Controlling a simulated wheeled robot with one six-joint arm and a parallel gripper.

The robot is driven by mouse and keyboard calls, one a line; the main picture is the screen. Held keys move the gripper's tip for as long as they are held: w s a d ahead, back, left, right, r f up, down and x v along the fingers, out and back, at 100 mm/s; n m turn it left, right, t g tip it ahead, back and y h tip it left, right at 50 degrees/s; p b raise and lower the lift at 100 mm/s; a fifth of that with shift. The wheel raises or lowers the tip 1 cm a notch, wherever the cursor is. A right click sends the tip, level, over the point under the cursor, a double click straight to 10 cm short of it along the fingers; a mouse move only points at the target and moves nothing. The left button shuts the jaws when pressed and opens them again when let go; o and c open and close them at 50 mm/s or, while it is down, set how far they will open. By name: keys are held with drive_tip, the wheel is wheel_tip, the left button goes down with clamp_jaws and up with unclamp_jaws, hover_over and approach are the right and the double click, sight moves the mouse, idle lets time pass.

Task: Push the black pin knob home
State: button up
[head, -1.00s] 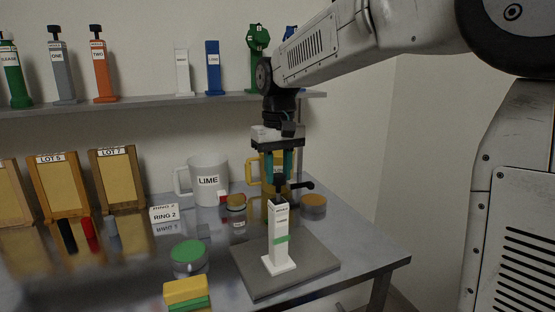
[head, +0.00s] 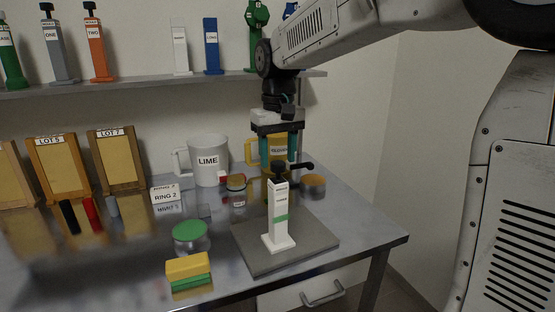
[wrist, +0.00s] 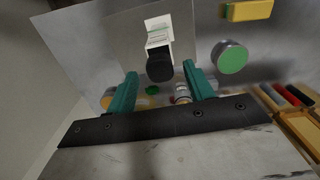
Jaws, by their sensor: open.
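The post stands upright on a grey square plate (head: 250,250) on the table. In the wrist view the knob (wrist: 160,67) shows as a dark round cap ahead of the fingers, with the white post beyond it. My gripper (head: 278,158) is open, with two teal fingers pointing down above and behind the knob. In the wrist view the fingers (wrist: 158,88) are apart with nothing between them. Whether a finger touches the knob cannot be told.
A white LIME mug (head: 209,160) and a yellow mug (head: 252,152) stand behind. A green-lidded jar (head: 190,235) and a yellow-green block (head: 188,268) lie to the left. A shelf (head: 130,83) with several posts runs above. Framed LOT boards (head: 118,158) stand at left.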

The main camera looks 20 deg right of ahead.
sight(281, 166)
wheel_tip(281, 166, up, 6)
drive_tip(key=shift+r, duration=0.1)
idle(0.5)
drive_tip(key=f, duration=0.1)
drive_tip(key=s+f, duration=0.1)
drive_tip(key=f, duration=0.1)
drive_tip(key=shift+s, duration=0.3)
drive_tip(key=s+d+f, duration=0.1)
drive_tip(key=s+f, duration=0.2)
drive_tip(key=s, duration=0.6)
drive_tip(key=s+d+f+t, duration=0.1)
drive_tip(key=s+f, duration=0.2)
drive_tip(key=s, duration=0.6)
drive_tip(key=s+d+f+m, duration=0.1)
drive_tip(key=s+f, duration=0.2)
drive_tip(key=s, duration=0.7)
drive_tip(key=shift+d+f, duration=0.2)
drive_tip(key=shift+f, duration=0.05)
drive_tip(key=shift+s, duration=0.1)
idle(0.4)
